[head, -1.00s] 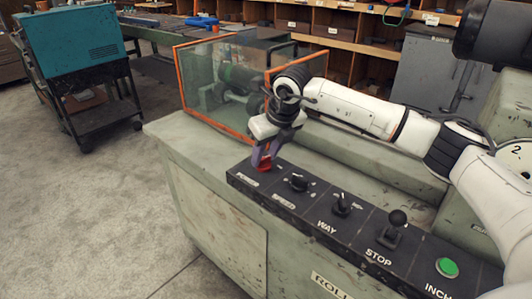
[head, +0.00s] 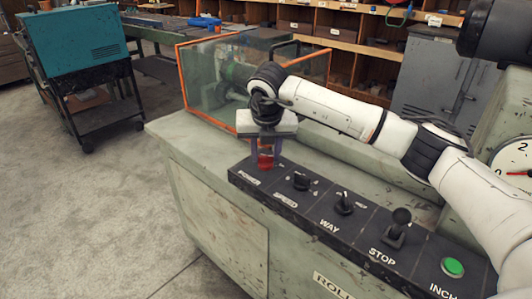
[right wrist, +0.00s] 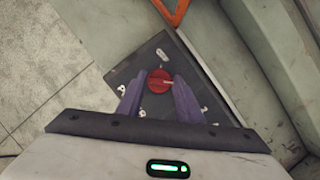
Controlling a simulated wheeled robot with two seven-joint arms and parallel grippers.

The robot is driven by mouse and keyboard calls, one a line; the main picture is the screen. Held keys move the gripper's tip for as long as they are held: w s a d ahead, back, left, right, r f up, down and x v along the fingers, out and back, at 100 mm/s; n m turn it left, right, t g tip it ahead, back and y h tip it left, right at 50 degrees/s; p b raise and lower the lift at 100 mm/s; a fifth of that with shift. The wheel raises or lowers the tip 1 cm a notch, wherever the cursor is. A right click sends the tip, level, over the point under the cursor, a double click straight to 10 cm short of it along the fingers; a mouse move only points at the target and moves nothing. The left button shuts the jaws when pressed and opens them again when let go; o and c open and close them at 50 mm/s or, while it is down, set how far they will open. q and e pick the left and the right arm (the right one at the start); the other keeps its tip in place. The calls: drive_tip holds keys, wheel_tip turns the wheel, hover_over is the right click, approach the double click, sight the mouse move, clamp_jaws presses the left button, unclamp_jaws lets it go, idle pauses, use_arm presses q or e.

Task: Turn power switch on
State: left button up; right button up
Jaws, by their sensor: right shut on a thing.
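The red power switch (head: 266,162) is a round knob at the far left end of the black control panel (head: 362,237), by the "POWER" label. The fingers partly hide the knob in the head view. My left gripper is not in view.
Along the panel are the black speed knob (head: 302,181), the way switch (head: 344,203), the stop lever (head: 397,228) and the green inch button (head: 453,267). An orange-framed clear guard (head: 222,82) stands behind my right gripper. A teal cabinet (head: 77,45) stands on a cart at left.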

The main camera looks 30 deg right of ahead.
drive_tip(key=shift+r, duration=0.1)
drive_tip(key=o, duration=1.1)
drive_tip(key=v, duration=1)
drive_tip(key=shift+r, duration=0.1)
